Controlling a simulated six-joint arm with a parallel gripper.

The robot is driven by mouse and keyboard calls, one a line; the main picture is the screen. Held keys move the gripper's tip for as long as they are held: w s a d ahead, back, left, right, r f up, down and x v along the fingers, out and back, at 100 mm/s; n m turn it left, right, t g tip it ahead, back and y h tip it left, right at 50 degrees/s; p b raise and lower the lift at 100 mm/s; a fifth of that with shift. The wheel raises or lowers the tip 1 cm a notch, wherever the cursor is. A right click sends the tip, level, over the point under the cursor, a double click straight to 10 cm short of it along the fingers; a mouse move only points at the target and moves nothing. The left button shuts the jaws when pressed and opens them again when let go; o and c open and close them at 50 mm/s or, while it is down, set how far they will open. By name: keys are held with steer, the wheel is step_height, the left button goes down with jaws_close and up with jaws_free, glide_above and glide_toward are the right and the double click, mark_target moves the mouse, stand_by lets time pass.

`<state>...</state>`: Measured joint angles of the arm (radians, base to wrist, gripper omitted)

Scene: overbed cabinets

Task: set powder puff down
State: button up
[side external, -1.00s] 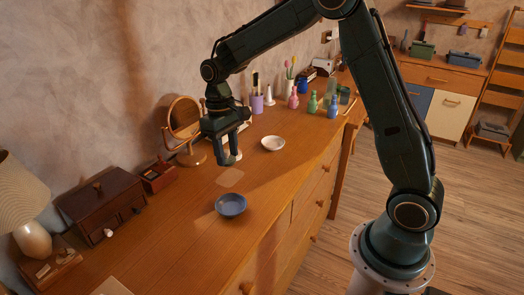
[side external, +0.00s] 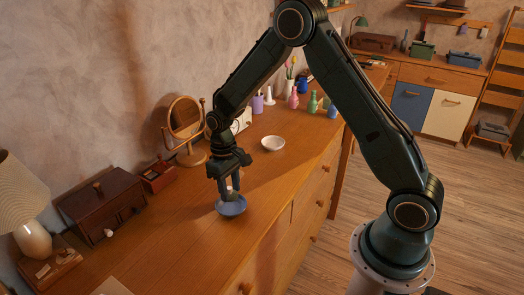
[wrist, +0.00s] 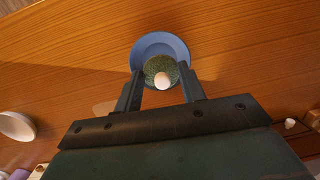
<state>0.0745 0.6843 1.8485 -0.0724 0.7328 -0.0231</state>
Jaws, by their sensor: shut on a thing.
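The powder puff (wrist: 155,67) is round and dark green with a pale knob on top. My gripper (wrist: 163,84) is shut on it, one finger on each side. In the wrist view the puff overlaps the blue dish (wrist: 160,43). In the side view my gripper (side external: 230,190) points down over the blue dish (side external: 232,209), low and close to it. The fingers mostly hide the puff there, and I cannot tell whether it touches the dish.
A white bowl (side external: 273,144) stands behind to the right on the wooden top. A round mirror (side external: 186,117), a red box (side external: 158,176) and a dark drawer chest (side external: 101,207) stand along the wall.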

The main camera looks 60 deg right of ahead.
mark_target(231, 198)
steer(key=shift+f, duration=2.05)
steer(key=shift+f, duration=0.1)
steer(key=o, duration=0.7)
steer(key=shift+c, duration=0.2)
steer(key=r, duration=0.3)
steer(key=w+r, duration=0.1)
steer(key=r, duration=0.6)
steer(key=shift+w+d+r, duration=0.2)
steer(key=shift+d+r, duration=0.1)
steer(key=shift+d, duration=0.05)
steer(key=shift+r, duration=0.75)
